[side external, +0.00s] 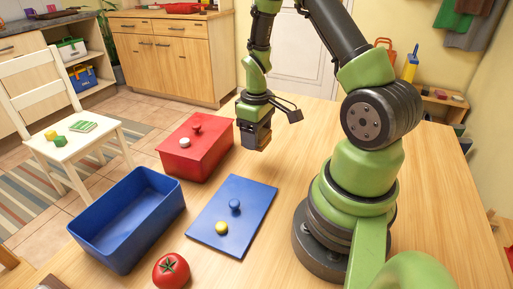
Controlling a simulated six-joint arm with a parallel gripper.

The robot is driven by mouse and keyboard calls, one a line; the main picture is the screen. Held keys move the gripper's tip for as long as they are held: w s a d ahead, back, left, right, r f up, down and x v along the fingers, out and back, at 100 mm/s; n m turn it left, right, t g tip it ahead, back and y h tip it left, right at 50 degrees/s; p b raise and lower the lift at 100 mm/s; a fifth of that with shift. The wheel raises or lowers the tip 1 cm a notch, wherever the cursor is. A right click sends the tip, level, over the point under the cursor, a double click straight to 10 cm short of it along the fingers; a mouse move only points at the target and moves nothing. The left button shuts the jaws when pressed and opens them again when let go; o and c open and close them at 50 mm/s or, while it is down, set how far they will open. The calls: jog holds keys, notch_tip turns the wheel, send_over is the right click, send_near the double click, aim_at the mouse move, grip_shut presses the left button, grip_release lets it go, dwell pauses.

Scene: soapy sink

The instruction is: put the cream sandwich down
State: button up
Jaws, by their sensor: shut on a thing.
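My gripper (255,138) hangs above the table, just right of the red box, with its fingers pointing down. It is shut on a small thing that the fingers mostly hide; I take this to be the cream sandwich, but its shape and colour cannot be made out. No cream sandwich shows anywhere else in the view.
A red box (190,162) with a knobbed lid has a small white round thing (184,142) on top. An open blue box (158,219), a blue lid (205,226) bearing a yellow piece (221,228), and a tomato (171,270) stand nearer. The table (283,190) right of the lid is bare.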

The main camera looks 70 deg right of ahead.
jog(key=shift+r, duration=2.1)
jog(key=r, duration=0.5)
jog(key=shift+w+a+r, duration=0.1)
jog(key=shift+w+a, duration=0.1)
jog(key=shift+w, duration=0.1)
jog(key=w+a+n, duration=0.5)
jog(key=w+n, duration=0.1)
jog(key=n, duration=1.2)
send_over(149, 200)
jog(key=s+a, duration=0.2)
jog(key=s, duration=0.1)
jog(key=f, duration=1)
jog(key=shift+w+d+f, duration=0.1)
jog(key=shift+d+f, duration=0.05)
jog(key=shift+d, duration=0.05)
jog(key=shift+f, duration=2.45)
